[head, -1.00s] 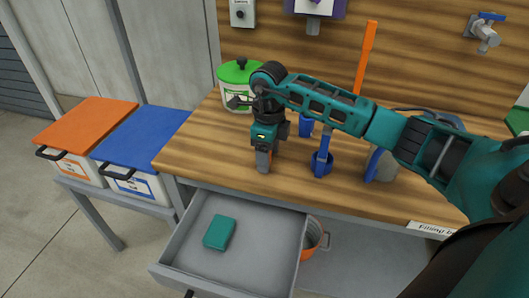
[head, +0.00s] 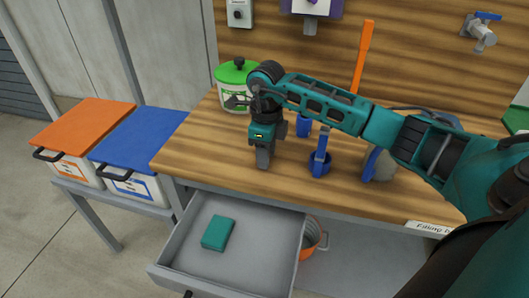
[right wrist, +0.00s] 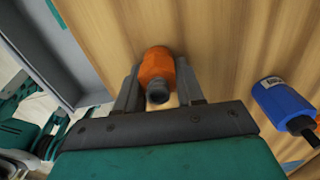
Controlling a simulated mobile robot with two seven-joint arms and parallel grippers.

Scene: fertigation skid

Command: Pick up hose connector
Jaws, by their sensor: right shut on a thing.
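The hose connector (right wrist: 157,68) shows in the right wrist view as an orange body with a dark grey end. It sits between the two fingers of my right gripper (right wrist: 157,88), which is shut on it. In the head view my right gripper (head: 262,162) points down near the front edge of the wooden bench (head: 205,150). The connector is hidden there by the gripper. I cannot tell whether it touches the bench. My left gripper is not in view.
Below is an open drawer (head: 265,262) with a teal block (head: 218,233). Orange (head: 85,122) and blue (head: 140,135) lidded bins stand left.

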